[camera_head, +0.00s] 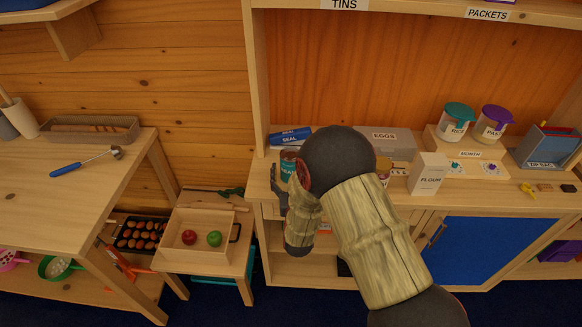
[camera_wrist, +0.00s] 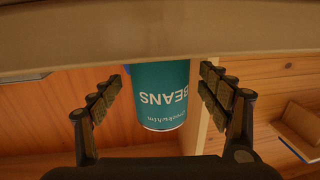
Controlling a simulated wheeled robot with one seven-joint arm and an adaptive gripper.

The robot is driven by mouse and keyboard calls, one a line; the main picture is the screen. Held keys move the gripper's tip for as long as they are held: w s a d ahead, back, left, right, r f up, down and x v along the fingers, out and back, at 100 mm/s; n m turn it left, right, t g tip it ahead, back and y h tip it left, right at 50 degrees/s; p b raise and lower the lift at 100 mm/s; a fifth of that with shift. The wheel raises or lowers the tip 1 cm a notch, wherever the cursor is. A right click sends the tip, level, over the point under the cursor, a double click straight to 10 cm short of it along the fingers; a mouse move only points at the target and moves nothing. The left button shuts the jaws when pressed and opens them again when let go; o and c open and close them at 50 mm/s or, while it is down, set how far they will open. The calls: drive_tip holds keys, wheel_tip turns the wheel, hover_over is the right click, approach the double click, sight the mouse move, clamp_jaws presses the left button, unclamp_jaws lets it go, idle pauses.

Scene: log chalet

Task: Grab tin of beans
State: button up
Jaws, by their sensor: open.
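The tin of beans (camera_wrist: 160,98) is teal with "BEANS" lettering, upside down in the wrist view, between my two open fingers. My gripper (camera_wrist: 160,97) is open, with a visible gap between each finger and the tin. In the head view the tin (camera_head: 287,166) stands on the cabinet top at its left end, partly hidden by my gripper (camera_head: 283,187) and arm. I cannot tell from these frames how deep the tin sits between the fingers.
A blue box (camera_head: 290,136) lies behind the tin. An egg box (camera_head: 385,139) and a flour packet (camera_head: 428,173) stand to the right, with another tin (camera_head: 383,170) partly behind my arm. A shelf upright (camera_head: 257,90) rises close on the left.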

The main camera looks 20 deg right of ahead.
drive_tip(key=shift+w+d, duration=0.2)
drive_tip(key=shift+w, duration=1)
drive_tip(key=shift+c, duration=0.2)
drive_tip(key=c, duration=1.7)
